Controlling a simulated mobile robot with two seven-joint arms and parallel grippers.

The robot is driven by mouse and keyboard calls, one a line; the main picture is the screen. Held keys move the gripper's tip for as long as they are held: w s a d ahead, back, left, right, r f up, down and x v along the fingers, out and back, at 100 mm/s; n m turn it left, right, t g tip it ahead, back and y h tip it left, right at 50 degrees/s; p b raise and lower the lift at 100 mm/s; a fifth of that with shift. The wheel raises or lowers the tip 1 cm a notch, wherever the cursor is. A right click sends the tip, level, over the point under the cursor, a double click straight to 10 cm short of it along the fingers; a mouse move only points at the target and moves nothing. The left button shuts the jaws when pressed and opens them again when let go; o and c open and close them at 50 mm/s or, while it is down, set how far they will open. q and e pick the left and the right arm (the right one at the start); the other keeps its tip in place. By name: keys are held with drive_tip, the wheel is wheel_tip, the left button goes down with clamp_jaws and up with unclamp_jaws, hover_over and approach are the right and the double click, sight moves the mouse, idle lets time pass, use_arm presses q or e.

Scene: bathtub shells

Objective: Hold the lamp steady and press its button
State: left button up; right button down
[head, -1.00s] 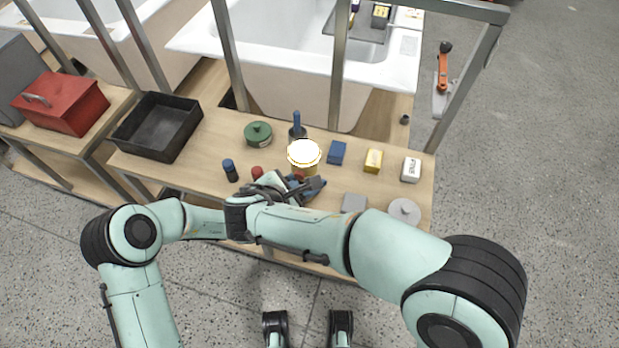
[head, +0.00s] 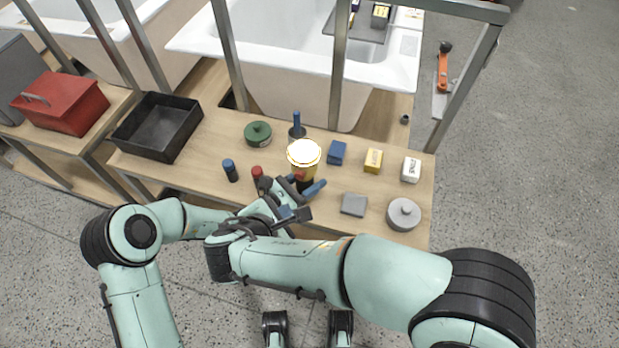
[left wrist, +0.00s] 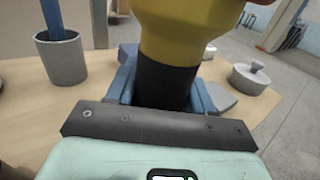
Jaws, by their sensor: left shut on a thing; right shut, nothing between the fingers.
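The lamp (head: 304,172) stands upright on the bench, with a yellow body, a dark lower part and a bright white glowing top. A small red patch shows low on its front in the head view. My left gripper (head: 306,187) is shut on the lamp's dark lower part. In the left wrist view, its blue fingers (left wrist: 165,92) sit on both sides of the lamp's black part (left wrist: 165,82), below the yellow body. My right gripper (head: 294,213) is shut and empty, in front of the lamp and apart from it, partly covering my left wrist.
Near the lamp are a blue-handled tool in a grey cup (head: 297,131), a green round pot (head: 258,133), a red-topped bottle (head: 258,173), a blue box (head: 337,152), a grey block (head: 354,204) and a lidded grey pot (head: 403,213). A black tray (head: 160,125) is left.

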use_arm(q)
drive_tip(key=o, duration=1.2)
drive_tip(key=shift+o, duration=0.2)
drive_tip(key=shift+a, duration=0.1)
